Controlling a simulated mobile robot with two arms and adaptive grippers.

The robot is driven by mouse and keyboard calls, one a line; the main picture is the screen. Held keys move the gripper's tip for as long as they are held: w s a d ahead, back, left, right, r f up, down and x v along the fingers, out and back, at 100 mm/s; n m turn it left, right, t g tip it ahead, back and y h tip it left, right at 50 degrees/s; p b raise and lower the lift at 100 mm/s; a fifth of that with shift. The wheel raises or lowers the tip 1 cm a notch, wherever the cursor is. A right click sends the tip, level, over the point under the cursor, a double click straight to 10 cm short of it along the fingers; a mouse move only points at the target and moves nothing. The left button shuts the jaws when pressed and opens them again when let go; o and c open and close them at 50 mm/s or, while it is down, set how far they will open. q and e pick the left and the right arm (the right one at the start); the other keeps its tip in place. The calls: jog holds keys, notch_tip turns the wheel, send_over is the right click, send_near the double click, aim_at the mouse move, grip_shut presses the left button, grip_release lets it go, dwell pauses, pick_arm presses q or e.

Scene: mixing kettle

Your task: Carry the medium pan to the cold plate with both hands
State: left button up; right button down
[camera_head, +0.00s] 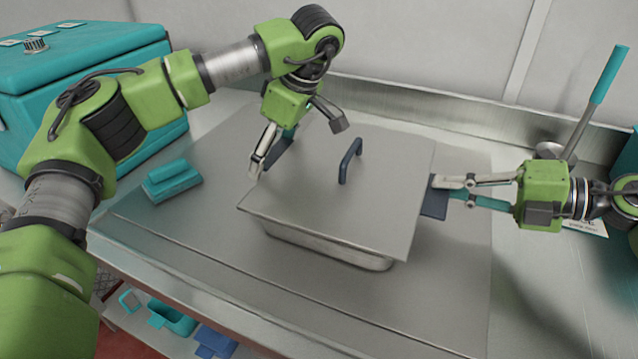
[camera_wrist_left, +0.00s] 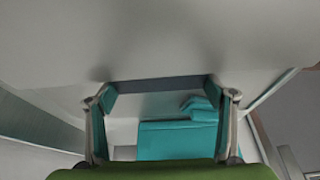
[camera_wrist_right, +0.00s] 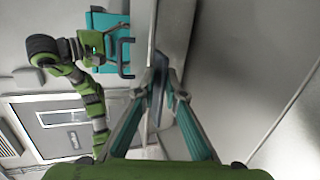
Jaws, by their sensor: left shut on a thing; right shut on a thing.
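The pan (camera_head: 330,244) is a rectangular metal vessel under a flat grey lid (camera_head: 310,195) with a dark blue loop handle (camera_head: 349,161) on top. It is over a flat grey plate (camera_head: 190,235) on the counter; whether it touches that plate I cannot tell. My left gripper (camera_head: 268,162) is at the pan's left end. In the left wrist view its fingers (camera_wrist_left: 160,92) are shut on a dark side handle (camera_wrist_left: 160,84). My right gripper (camera_head: 450,189) is shut on the dark side handle (camera_head: 434,205) at the right end; it also shows in the right wrist view (camera_wrist_right: 160,78).
A teal box (camera_head: 80,90) with a knob stands at the back left. A small teal handled block (camera_head: 172,184) lies left of the pan. Teal containers (camera_head: 165,314) sit below the counter's front edge.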

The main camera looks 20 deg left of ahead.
pick_arm(q)
jog(key=o, duration=1.7)
jog(key=shift+f, duration=0.25)
jog(key=shift+c, duration=0.2)
pick_arm(e)
jog(key=c, duration=2.5)
grip_release()
jog(key=shift+f, duration=0.45)
pick_arm(q)
jog(key=o, duration=0.4)
jog(key=shift+r, duration=0.15)
pick_arm(e)
jog(key=o, duration=0.4)
jog(key=shift+s+r, duration=0.1)
jog(key=shift+r, duration=0.05)
pick_arm(q)
jog(key=shift+s, duration=0.15)
pick_arm(e)
jog(key=shift+r, duration=0.15)
pick_arm(q)
jog(key=shift+d+r, duration=0.15)
jog(key=shift+r, duration=0.15)
jog(key=v, duration=1.1)
jog(key=shift+r, duration=0.25)
pick_arm(e)
jog(key=shift+d+r, duration=0.15)
jog(key=shift+d, duration=0.35)
jog(key=v, duration=1.1)
jog(key=shift+s, duration=0.2)
